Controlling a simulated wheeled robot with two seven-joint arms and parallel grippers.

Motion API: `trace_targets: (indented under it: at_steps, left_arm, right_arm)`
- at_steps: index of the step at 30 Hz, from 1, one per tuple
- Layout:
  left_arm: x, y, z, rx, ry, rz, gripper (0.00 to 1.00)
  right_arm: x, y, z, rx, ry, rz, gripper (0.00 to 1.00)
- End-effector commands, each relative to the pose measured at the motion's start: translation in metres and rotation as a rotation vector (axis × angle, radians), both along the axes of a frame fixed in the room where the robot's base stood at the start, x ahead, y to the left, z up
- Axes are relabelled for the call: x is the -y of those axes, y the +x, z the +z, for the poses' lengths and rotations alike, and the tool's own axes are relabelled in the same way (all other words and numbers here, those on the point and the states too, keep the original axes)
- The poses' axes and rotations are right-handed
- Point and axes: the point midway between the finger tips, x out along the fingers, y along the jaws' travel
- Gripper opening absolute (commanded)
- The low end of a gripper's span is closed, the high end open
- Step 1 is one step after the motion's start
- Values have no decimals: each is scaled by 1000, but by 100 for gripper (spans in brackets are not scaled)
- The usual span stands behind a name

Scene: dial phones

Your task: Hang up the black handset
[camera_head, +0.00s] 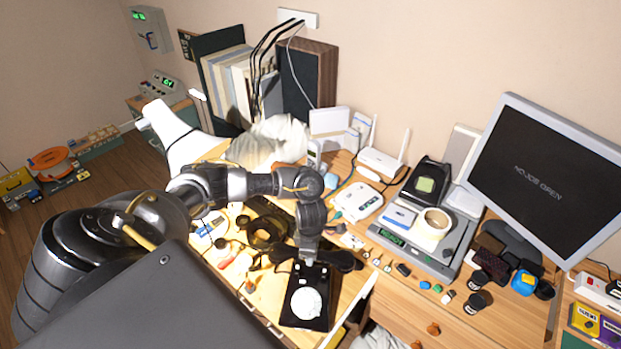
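A black dial phone (305,312) with a white dial lies at the front edge of the desk, just below the middle of the picture. A black handset (343,261) lies across the far end of this phone, partly hidden by my arm. My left gripper (308,258) points down at the middle of the handset, at the phone's far end. Its fingers are too small and dark to tell whether they are shut on the handset or how far apart they are. My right gripper is not in view.
Small loose items crowd the desk around the phone. A white router (358,201) stands behind.

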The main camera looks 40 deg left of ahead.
Motion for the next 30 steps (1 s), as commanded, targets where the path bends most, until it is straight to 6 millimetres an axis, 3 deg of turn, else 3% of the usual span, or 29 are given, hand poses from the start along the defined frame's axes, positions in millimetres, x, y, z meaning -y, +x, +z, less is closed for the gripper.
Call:
trace_targets:
  at_steps: [21, 30]
  left_arm:
    - [1, 0, -49, 1, 0, -2, 0]
    - [1, 0, -52, 2, 0, -2, 0]
  right_arm:
    - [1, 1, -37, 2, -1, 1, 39]
    - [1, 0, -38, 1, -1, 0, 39]
